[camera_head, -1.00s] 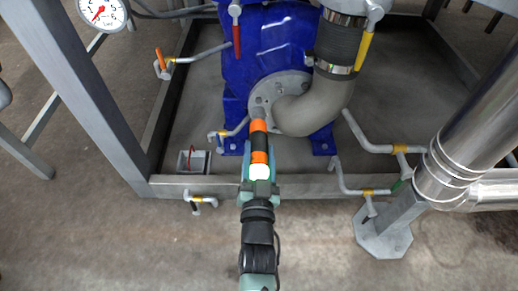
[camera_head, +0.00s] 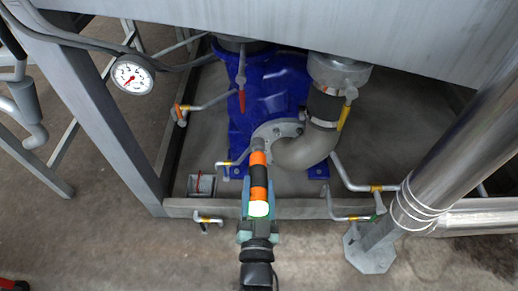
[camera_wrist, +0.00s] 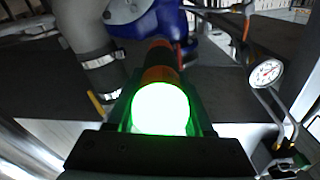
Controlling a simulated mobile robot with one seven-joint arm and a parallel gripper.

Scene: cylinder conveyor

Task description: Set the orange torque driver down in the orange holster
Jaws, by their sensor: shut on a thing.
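My gripper (camera_head: 258,212) is shut on the orange torque driver (camera_head: 258,175), which has orange and black bands and a bright glowing green-white end. The driver points away from me, toward the flange of the blue pump, and its far tip overlaps the flange in the picture; I cannot tell whether they touch. In the wrist view the driver's glowing end (camera_wrist: 160,108) fills the middle, between the jaws. I do not see an orange holster in either view.
A blue pump (camera_head: 265,90) with a grey elbow pipe (camera_head: 305,152) stands inside a grey metal frame (camera_head: 110,115). A pressure gauge (camera_head: 132,75) hangs at the left. Thin valve pipes (camera_head: 350,180) and a steel pipe (camera_head: 440,175) stand at the right. The floor in front is open.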

